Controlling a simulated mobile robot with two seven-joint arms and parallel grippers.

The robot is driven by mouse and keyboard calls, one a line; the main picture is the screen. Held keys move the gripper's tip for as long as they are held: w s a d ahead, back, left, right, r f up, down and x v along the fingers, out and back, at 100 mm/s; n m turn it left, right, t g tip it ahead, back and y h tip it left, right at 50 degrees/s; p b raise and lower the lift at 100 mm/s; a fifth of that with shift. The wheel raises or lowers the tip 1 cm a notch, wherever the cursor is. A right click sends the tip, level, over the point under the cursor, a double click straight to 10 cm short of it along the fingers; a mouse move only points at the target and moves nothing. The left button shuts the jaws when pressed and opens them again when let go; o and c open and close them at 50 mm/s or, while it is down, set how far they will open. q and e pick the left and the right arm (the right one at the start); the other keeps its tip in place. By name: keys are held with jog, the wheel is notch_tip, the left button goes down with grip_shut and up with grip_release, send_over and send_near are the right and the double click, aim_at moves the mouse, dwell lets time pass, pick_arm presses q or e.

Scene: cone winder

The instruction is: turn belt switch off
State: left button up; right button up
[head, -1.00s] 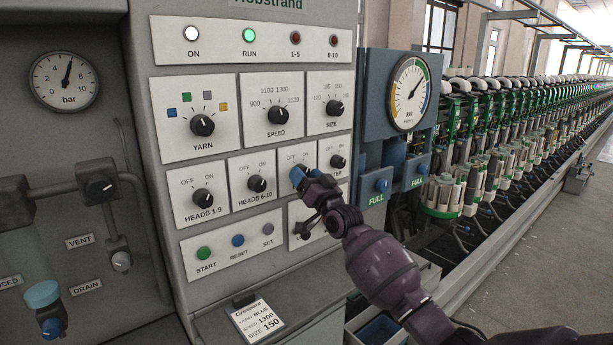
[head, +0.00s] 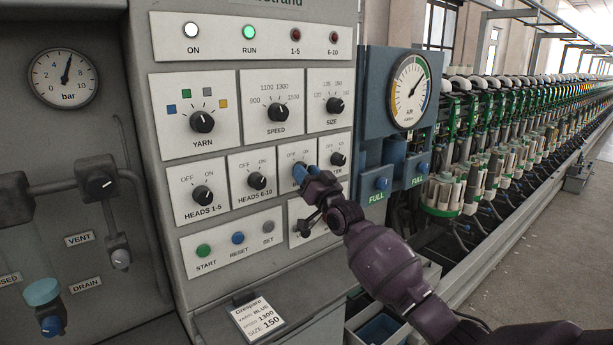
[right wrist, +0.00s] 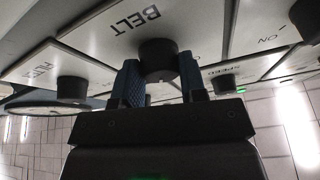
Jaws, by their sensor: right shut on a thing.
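The belt switch is a black round knob (right wrist: 158,58) under a BELT label (right wrist: 136,17) in the right wrist view. In the head view its OFF/ON plate (head: 285,160) is third in the row of switches, and my gripper hides the knob and the label. My right gripper (head: 302,174) has its blue fingertips on this knob. In the right wrist view the fingers (right wrist: 161,80) sit on either side of it, shut on it. The knob's pointer is hidden, so I cannot tell its setting. My left gripper is not in view.
Close beside it are the HEADS 6-10 knob (head: 257,181) on the left and another OFF/ON knob (head: 338,159) on the right. Below are the START button (head: 204,251) and a partly hidden plate. The RUN lamp (head: 249,32) is lit green.

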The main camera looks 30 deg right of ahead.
jog(key=n+g+y, duration=0.1)
jog(key=n+y, duration=0.1)
jog(key=n, duration=0.3)
jog(key=n+g+y, duration=0.1)
jog(key=n+y, duration=0.1)
jog(key=n, duration=0.3)
jog(key=n+g+y+b, duration=0.1)
jog(key=n+y, duration=0.1)
jog(key=n, duration=0.3)
jog(key=shift+d+r+n+y, duration=0.15)
jog(key=shift+d+n+y, duration=0.05)
jog(key=shift+n+y, duration=0.1)
jog(key=o, duration=0.9)
